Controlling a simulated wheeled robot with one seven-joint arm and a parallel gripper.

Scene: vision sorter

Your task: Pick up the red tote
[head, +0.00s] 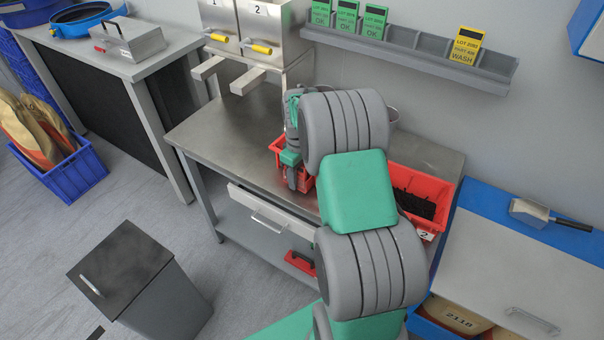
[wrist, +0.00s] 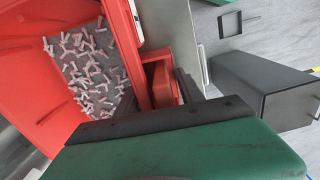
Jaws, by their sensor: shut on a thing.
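A red tote (head: 277,146) stands on the steel bench, mostly hidden behind my arm in the head view. In the wrist view the red tote (wrist: 125,45) fills the left side, with many small pale pink parts lying on its dark floor. My gripper (head: 292,177) points down at the tote's front side and is shut on it. In the wrist view its dark jaw (wrist: 165,120) lies against the tote's near wall. The exact contact is partly hidden. The tote appears level; I cannot tell whether it is clear of the bench.
Another red tote (head: 447,190) with black contents and a "2" label stands at the bench's right end. Two steel dispensers (head: 270,30) with yellow handles stand behind. A drawer (head: 262,212) is under the bench top. A grey bin (head: 125,262) stands on the floor. The bench's left part is clear.

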